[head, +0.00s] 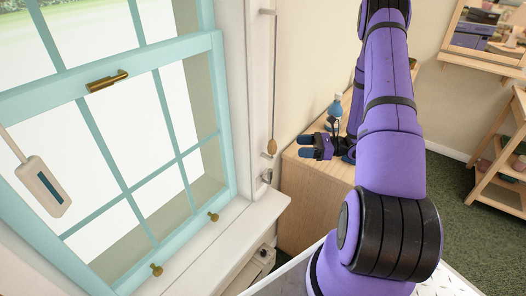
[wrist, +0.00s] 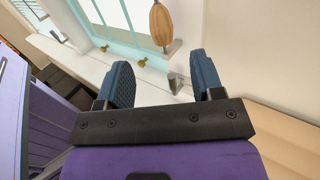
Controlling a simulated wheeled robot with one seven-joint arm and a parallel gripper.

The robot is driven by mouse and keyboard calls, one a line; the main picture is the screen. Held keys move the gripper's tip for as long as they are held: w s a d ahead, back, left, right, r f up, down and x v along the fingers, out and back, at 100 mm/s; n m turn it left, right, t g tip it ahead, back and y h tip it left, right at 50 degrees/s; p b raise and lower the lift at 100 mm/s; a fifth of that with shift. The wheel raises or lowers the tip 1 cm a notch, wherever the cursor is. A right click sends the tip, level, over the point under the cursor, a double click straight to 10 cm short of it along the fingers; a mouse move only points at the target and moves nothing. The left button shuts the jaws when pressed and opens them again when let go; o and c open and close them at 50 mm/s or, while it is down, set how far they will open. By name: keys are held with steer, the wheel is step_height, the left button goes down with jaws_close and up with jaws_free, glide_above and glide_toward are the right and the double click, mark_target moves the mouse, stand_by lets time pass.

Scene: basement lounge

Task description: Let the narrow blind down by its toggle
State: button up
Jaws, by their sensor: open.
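A wooden toggle (head: 271,147) hangs at the lower end of a thin cord beside the right side of the window frame. In the wrist view the toggle (wrist: 160,25) hangs ahead of my fingers, roughly in line with the gap between them. My gripper (head: 306,146) is open and empty, with its fingers pointing left toward the toggle, apart from it. Both blue fingers show in the wrist view (wrist: 163,78). I cannot make out the blind itself.
A teal-framed window (head: 154,148) with brass fittings fills the left, above a white sill (head: 225,240). A beige pendant (head: 44,187) hangs in front of it. A wooden cabinet (head: 305,190) stands under my gripper, with a blue bottle (head: 336,106) behind. Shelves (head: 501,165) stand at right.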

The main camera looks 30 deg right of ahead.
mark_target(272, 146)
steer(key=x, duration=1)
steer(key=shift+w+a+f, duration=0.25)
steer(key=shift+w+f, duration=0.05)
steer(key=shift+c, duration=0.2)
jaws_close()
